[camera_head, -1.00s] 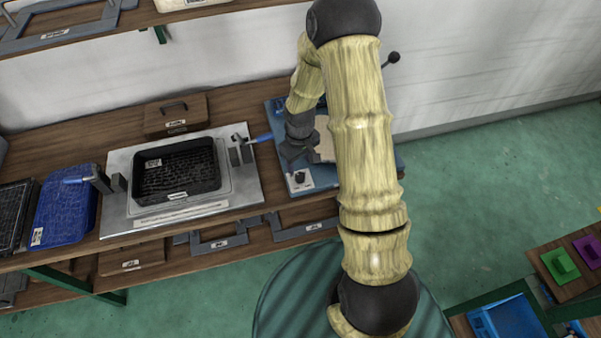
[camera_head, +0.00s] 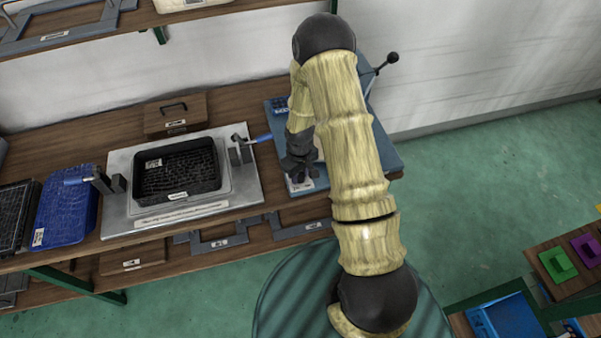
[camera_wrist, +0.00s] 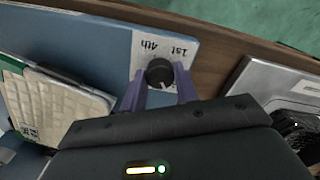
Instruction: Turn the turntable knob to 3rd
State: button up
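The turntable knob (camera_wrist: 159,73) is a small dark round knob on a white label plate (camera_wrist: 150,46) in the wrist view. The upside-down words 4th and 1st show on the plate beyond the knob; the labels nearer to me are hidden. A pale mark on the knob points toward the lower right of the wrist view. My gripper (camera_wrist: 159,74) has its two purple fingers on either side of the knob, open, with small gaps visible. In the head view my gripper (camera_head: 298,168) is over the front left of the blue panel (camera_head: 384,152) and covers the knob.
A beige quilted pad (camera_wrist: 55,105) lies on the panel beside the gripper. A metal plate (camera_head: 120,212) with a black tray (camera_head: 152,185) and clamps stands to the left on the bench. A black-ball lever (camera_head: 392,58) rises behind the panel.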

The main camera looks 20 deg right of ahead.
jog(key=shift+c, duration=1.4)
jog(key=shift+m, duration=0.5)
jog(key=m+b, duration=0.2)
jog(key=m, duration=0.7)
jog(key=shift+b, duration=0.35)
jog(key=shift+m, duration=1.9)
jog(key=o, duration=1)
jog(key=shift+c, duration=0.2)
